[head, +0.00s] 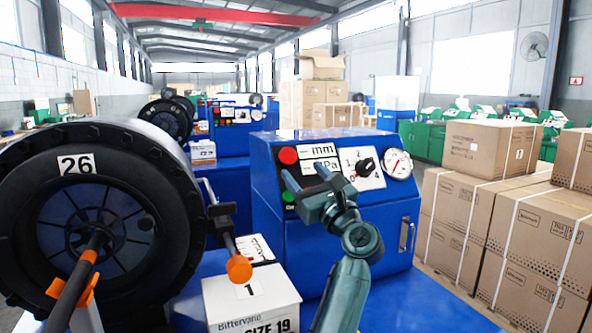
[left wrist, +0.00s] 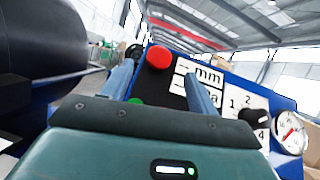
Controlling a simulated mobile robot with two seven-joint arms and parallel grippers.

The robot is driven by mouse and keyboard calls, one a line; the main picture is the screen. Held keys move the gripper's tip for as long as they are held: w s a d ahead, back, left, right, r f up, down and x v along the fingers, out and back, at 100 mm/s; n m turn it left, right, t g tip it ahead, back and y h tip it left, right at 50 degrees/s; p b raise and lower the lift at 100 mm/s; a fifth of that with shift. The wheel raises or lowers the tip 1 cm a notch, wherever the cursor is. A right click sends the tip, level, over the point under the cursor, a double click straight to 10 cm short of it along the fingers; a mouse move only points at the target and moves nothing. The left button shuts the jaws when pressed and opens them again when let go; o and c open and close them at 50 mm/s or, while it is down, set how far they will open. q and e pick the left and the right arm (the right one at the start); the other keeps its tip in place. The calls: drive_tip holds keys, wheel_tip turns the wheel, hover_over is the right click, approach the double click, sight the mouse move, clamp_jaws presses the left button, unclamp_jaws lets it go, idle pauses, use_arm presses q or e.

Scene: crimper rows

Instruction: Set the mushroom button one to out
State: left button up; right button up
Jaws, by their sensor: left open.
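The red mushroom button (head: 288,156) is at the upper left of the sloped panel on the blue crimper cabinet (head: 335,235). It also shows in the left wrist view (left wrist: 158,57), between and beyond the finger ends. I cannot tell whether it is in or out. My left gripper (head: 306,176) is open and empty in front of the panel, just below and right of the button in the head view. Its fingers (left wrist: 164,78) point at the panel, and no contact with the button shows. A green button (head: 288,197), partly hidden, sits below the red one. My right gripper is not in view.
The panel holds displays (head: 320,151), a black numbered knob (head: 365,165) and a gauge (head: 398,164). A black crimper head (head: 75,165) stands left, with an orange-tipped lever (head: 238,268). A carton (head: 250,300) sits in front; stacked cartons (head: 500,210) stand right.

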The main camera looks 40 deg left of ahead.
use_arm(q)
drive_tip(key=b+v, duration=0.1)
drive_tip(key=v, duration=0.6)
drive_tip(key=shift+d+b, duration=0.25)
drive_tip(key=shift+b, duration=0.05)
drive_tip(key=shift+s+f, duration=0.1)
drive_tip(key=shift+f, duration=0.05)
